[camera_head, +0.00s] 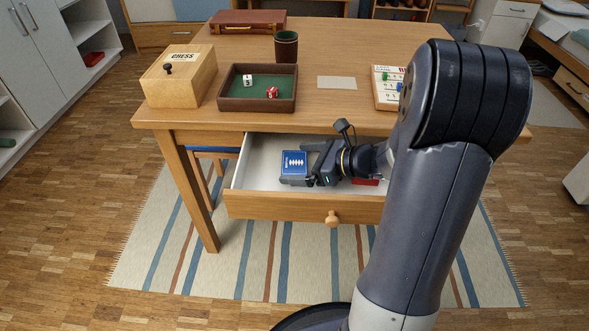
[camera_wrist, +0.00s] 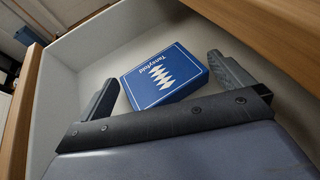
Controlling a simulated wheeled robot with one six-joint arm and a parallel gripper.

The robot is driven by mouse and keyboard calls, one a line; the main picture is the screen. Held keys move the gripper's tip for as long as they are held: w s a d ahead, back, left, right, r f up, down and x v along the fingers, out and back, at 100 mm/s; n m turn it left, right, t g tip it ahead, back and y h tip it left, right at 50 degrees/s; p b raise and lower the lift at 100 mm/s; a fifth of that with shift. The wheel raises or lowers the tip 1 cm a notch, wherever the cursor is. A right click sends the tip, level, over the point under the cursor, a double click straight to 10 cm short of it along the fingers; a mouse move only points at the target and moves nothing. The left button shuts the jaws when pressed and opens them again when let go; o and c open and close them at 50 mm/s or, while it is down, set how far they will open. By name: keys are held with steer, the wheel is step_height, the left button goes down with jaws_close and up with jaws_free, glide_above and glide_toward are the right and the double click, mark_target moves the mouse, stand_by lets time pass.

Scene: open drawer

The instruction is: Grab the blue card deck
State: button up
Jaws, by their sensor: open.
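The blue card deck (camera_head: 294,163) lies flat in the open drawer (camera_head: 240,178), toward its left side. It has a white pattern, and its printed face also shows in the wrist view (camera_wrist: 165,77). My gripper (camera_head: 308,163) is inside the drawer, to the right of the deck in the head view. In the wrist view my gripper (camera_wrist: 163,86) is open, with one finger on each side of the deck. The deck lies between and slightly beyond the fingertips. A gap shows on both sides, and I cannot tell if anything touches.
A red item (camera_head: 365,182) lies in the drawer right of my gripper, partly hidden. The drawer front with its knob (camera_head: 332,219) stands nearer. The table (camera_head: 330,118) above carries a chess box (camera_head: 180,78), a dice tray (camera_head: 257,103) and a dark cup (camera_head: 286,46).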

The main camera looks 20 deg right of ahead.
steer(key=shift+x, duration=0.95)
steer(key=c, duration=0.7)
steer(key=shift+o, duration=0.2)
steer(key=shift+r, duration=0.1)
